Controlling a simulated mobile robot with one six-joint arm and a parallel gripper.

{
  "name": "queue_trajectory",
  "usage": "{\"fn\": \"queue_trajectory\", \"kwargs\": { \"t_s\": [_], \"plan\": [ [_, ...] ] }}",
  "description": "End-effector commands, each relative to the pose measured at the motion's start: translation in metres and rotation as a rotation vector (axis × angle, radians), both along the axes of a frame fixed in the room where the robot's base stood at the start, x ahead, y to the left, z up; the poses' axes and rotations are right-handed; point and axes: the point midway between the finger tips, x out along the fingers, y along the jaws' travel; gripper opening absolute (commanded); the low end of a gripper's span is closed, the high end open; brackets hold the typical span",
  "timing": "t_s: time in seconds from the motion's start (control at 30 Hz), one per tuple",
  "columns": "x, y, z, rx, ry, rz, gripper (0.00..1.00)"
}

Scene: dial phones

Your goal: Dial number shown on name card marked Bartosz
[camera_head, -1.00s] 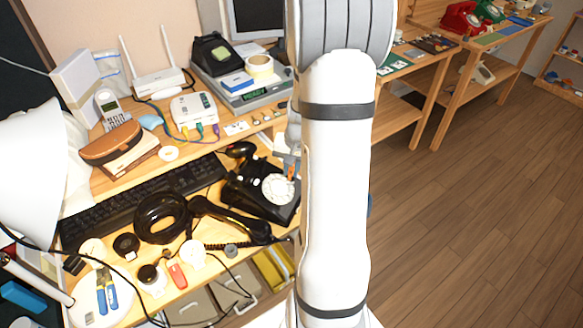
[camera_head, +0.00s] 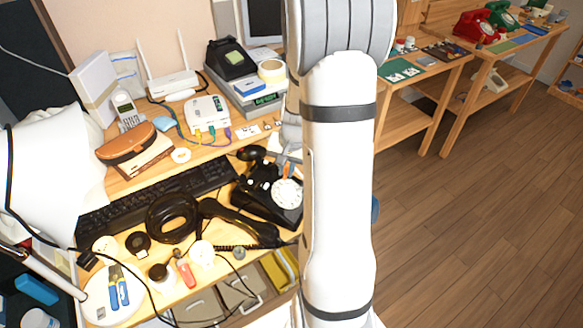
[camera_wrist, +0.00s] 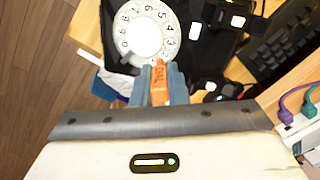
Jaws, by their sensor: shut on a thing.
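A black rotary phone (camera_head: 262,203) with a white dial (camera_head: 287,192) stands on the desk, partly behind my arm in the head view. Its handset (camera_head: 240,226) lies off the body, to the left. In the wrist view the dial (camera_wrist: 143,34) shows at the top with its digits around it. My gripper (camera_wrist: 159,82) is shut on an orange stick (camera_wrist: 159,85) with lettering. The stick's tip is at the dial's lower edge in that picture; I cannot tell whether it touches. I cannot make out the name Bartosz.
A black keyboard (camera_head: 150,198), a black ring-shaped object (camera_head: 173,218) and a router (camera_head: 168,80) crowd the desk. A white box with cables (camera_head: 207,114) stands behind. Further tables with red (camera_head: 474,25) and green phones are at the back right. Floor on the right is clear.

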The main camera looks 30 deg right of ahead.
Motion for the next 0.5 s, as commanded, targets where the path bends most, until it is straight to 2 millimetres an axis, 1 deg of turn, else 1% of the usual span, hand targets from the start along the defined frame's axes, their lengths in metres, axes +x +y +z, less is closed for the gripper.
{"fn": "queue_trajectory", "kwargs": {
  "t_s": [0.23,0.5],
  "plan": [
    [0.000,0.000,-0.002,0.000,0.000,0.000,0.00],
    [0.003,0.002,-0.012,0.000,0.000,0.001,0.00]
  ]
}}
